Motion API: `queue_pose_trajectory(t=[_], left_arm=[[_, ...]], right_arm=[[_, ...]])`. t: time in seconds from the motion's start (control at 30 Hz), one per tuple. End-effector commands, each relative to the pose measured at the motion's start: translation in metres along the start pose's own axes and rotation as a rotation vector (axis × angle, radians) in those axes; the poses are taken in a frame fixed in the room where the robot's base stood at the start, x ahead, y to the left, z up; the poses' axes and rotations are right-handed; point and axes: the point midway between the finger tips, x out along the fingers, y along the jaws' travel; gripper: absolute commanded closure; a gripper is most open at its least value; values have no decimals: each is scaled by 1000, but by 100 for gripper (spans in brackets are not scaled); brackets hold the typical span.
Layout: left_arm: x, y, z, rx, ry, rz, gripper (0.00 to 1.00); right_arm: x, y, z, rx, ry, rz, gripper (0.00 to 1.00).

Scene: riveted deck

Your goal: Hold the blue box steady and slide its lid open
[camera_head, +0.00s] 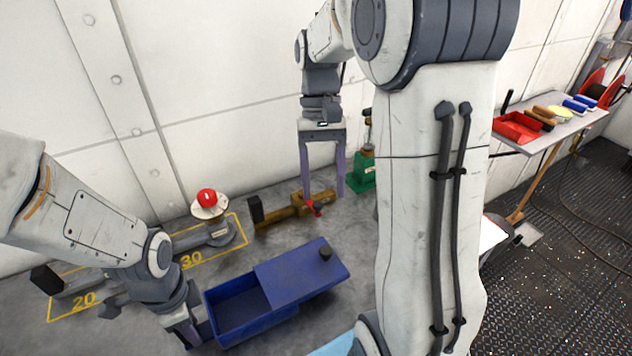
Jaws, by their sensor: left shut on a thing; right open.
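The blue box (255,333) sits on the grey surface at the lower middle. Its blue lid (290,275) is slid toward the right and overhangs that end, so the left part of the box is open and looks empty inside. A dark knob (325,253) stands near the lid's far right corner. My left gripper (200,332) is shut on the box at its left end; its fingertips are partly hidden. My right gripper (324,195) is open and empty, pointing down, behind and above the lid, apart from the knob.
A brass valve-like fitting with a red handle (314,208) lies behind the lid, near my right gripper. A red button on a pedestal (207,198) stands behind the box. A green device (362,172) stands farther back. A side table (545,135) with a red tray is at right.

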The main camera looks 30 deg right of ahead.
Motion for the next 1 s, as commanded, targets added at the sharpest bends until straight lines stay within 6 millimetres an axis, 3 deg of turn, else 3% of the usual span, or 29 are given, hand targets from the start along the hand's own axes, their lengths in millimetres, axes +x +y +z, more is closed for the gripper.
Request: queue_pose_trajectory(t=[0.3,0.33,0.4,0.43,0.77,1.0], left_arm=[[0,0,0,0,1,-2,100],[0,0,0,0,1,-2,59],[0,0,0,0,1,-2,32],[0,0,0,0,1,-2,28],[-2,-1,0,0,1,-2,28],[-35,-2,-1,0,5,-10,28]], right_arm=[[0,0,0,0,0,0,37],[0,0,0,0,0,0,37],[0,0,0,0,0,0,37],[0,0,0,0,0,0,37],[0,0,0,0,0,0,37],[0,0,0,0,0,0,37]])
